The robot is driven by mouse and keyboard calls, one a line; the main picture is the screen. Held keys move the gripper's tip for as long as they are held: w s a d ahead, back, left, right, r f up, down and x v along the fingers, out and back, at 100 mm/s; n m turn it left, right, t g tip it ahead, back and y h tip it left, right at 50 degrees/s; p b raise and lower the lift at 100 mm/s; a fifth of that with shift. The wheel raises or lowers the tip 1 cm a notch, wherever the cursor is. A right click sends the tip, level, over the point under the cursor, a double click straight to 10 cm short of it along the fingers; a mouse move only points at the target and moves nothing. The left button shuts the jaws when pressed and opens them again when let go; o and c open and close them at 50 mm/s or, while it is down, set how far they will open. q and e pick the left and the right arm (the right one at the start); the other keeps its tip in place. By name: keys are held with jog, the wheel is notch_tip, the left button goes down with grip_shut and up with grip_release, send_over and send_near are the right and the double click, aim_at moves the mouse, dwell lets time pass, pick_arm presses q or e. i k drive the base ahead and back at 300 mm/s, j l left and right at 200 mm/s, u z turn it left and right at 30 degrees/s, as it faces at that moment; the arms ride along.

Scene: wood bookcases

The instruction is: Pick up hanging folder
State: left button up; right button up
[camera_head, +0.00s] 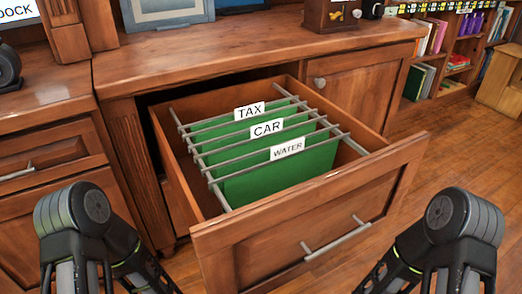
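Several green hanging folders hang from metal rails in an open wooden drawer (300,218). Three carry white labels: the TAX folder (228,130) at the back, the CAR folder (232,149) in the middle, and the WATER folder (270,182) in front. Only their upper and front parts show. My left arm shows at the lower left and my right arm at the lower right, both in front of the drawer and apart from the folders. Neither gripper's fingertips are in the picture.
The drawer juts out of a wooden cabinet (250,50), with a metal handle (336,237) on its front. A closed cabinet door (355,95) is to its right. Bookshelves (455,55) stand at the back right. The wood floor (450,140) to the right is clear.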

aim_at(218, 150)
jog(key=j+z, duration=0.35)
jog(key=k+j+z, duration=0.1)
jog(key=j+z, duration=0.3)
jog(key=k+j+z, duration=0.15)
jog(key=j+z, duration=0.2)
jog(key=j, duration=0.15)
jog(key=k+j+z, duration=0.2)
jog(key=j+z, duration=0.15)
jog(key=k+j+z, duration=0.2)
jog(key=z, duration=0.15)
jog(key=k+j+z, duration=0.25)
jog(key=z, duration=0.15)
jog(key=j, duration=0.1)
